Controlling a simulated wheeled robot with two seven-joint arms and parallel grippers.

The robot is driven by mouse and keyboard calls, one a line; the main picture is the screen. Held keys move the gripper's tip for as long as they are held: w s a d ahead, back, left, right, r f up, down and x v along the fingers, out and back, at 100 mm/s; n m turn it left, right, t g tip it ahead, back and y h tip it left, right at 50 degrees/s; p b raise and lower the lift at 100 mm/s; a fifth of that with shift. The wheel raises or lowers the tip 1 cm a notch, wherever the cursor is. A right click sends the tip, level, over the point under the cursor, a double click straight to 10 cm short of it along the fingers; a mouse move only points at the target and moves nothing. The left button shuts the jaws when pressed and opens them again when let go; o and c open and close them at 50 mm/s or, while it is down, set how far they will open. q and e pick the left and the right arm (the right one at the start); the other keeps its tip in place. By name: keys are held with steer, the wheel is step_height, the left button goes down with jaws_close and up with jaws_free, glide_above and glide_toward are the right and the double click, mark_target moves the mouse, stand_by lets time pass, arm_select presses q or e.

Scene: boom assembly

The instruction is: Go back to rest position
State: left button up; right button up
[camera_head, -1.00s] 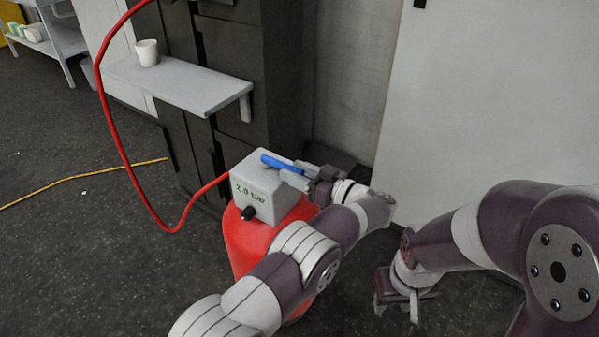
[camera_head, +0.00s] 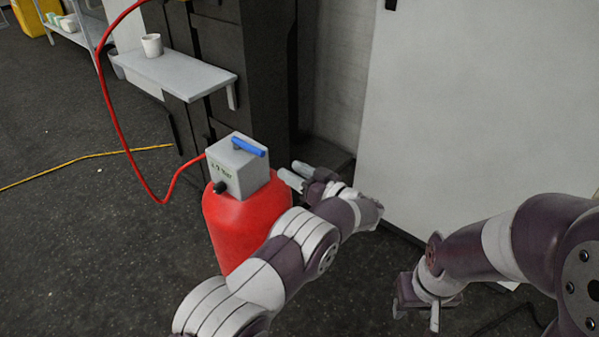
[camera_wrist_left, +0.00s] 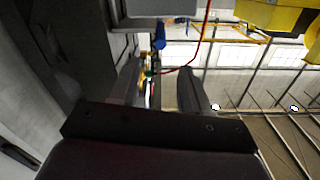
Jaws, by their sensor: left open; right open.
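My left gripper (camera_head: 297,174) is open and empty, just right of the grey box (camera_head: 238,170) on top of the red tank (camera_head: 240,225). In the left wrist view its two fingers (camera_wrist_left: 158,85) stand apart with nothing between them. The blue lever (camera_head: 249,147) lies on top of the box, apart from the fingers. A black knob (camera_head: 220,188) sticks out of the box's front. My right gripper (camera_head: 415,310) hangs low at the lower right, open and empty.
A red hose (camera_head: 112,110) loops from the box up past a grey shelf (camera_head: 185,75) with a white cup (camera_head: 152,45). A dark cabinet stands behind the tank. A large pale panel (camera_head: 470,110) stands at the right.

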stand_by(0.3)
arm_select(q)
steer(key=w+d+f+m+t+h, duration=0.3)
steer(key=w+d+f+m+h, duration=0.15)
steer(key=d+f+h, duration=0.45)
steer(key=s+a+f+m+g+h, duration=0.1)
steer(key=s+f+m+g+h, duration=0.1)
steer(key=s+m+g+h, duration=0.45)
steer(key=s+a+r+n+g, duration=0.1)
steer(key=s+a+r+g, duration=0.15)
steer(key=s+a, duration=0.65)
steer(key=s+a+r+g+y, duration=0.1)
steer(key=s+a+r+g, duration=0.2)
steer(key=s, duration=0.9)
steer(key=s+a+r+n+g, duration=0.1)
steer(key=s+a+r, duration=0.1)
steer(key=s+a, duration=0.75)
step_height(320, 180, up, 29)
steer(key=p, duration=2.7)
steer(key=shift+s+d+t, duration=0.2)
steer(key=shift+s+t, duration=0.1)
steer(key=shift+s, duration=0.1)
